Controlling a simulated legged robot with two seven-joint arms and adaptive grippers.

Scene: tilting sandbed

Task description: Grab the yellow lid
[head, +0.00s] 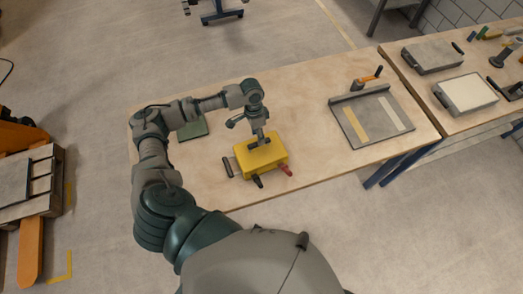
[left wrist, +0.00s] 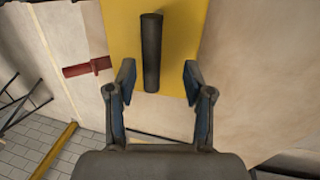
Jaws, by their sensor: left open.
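The yellow lid (head: 250,160) sits on the table, with a dark bar handle on its top. In the left wrist view the yellow lid (left wrist: 122,22) fills the upper middle, and its dark handle (left wrist: 152,55) points toward me. My left gripper (head: 261,140) is above the lid, pointing down. In the left wrist view my left gripper (left wrist: 158,75) is open, with one finger on each side of the handle and a gap on both sides. What lies under the lid is hidden. My right gripper is in neither view.
A red grip (head: 286,170) and dark grips (head: 257,182) stick out beside the lid. A dark green plate (head: 193,129) lies behind my left arm. A grey board with strips (head: 363,140) lies to the right on the wooden table (head: 305,98). Table between is clear.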

